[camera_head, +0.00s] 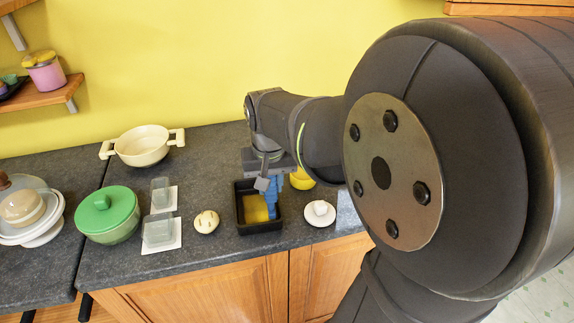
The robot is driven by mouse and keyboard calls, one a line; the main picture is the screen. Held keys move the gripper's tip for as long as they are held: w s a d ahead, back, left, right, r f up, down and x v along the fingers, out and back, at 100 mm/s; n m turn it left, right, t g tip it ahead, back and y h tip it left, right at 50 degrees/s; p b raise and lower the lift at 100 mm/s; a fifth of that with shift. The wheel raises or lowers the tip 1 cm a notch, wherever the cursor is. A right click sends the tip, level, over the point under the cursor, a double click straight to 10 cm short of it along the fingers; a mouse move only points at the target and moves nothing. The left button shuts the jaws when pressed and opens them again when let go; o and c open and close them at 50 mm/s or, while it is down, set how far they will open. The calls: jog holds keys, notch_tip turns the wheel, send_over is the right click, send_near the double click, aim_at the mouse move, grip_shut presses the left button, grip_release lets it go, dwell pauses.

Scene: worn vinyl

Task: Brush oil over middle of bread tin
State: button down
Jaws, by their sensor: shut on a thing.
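The bread tin (238,212) is a dark rectangular tin near the counter's front edge, with a yellow patch showing inside it. My gripper (266,180) points down over the tin and is shut on a blue brush (272,198). The brush hangs roughly upright, with its lower end inside the tin, right of the yellow patch. I cannot tell whether its tip touches the tin's floor. The brush and gripper hide part of the tin's right side.
A small pale bun-like item (206,222) stands left of the tin, and a white lidded dish (320,213) stands right. A yellow item (301,180) is behind. A green-lidded pot (108,214), clear containers (159,231) and cream pot (143,146) are farther left.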

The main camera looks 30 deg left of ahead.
jog(key=shift+s, duration=0.1)
jog(key=s+a, duration=0.4)
jog(key=a, duration=0.1)
dwell(0.6)
jog(key=shift+s, duration=0.1)
jog(key=shift+w+a, duration=1.65)
jog(key=shift+w, duration=0.2)
jog(key=w+d, duration=0.4)
jog(key=d, duration=0.1)
jog(key=shift+w, duration=0.15)
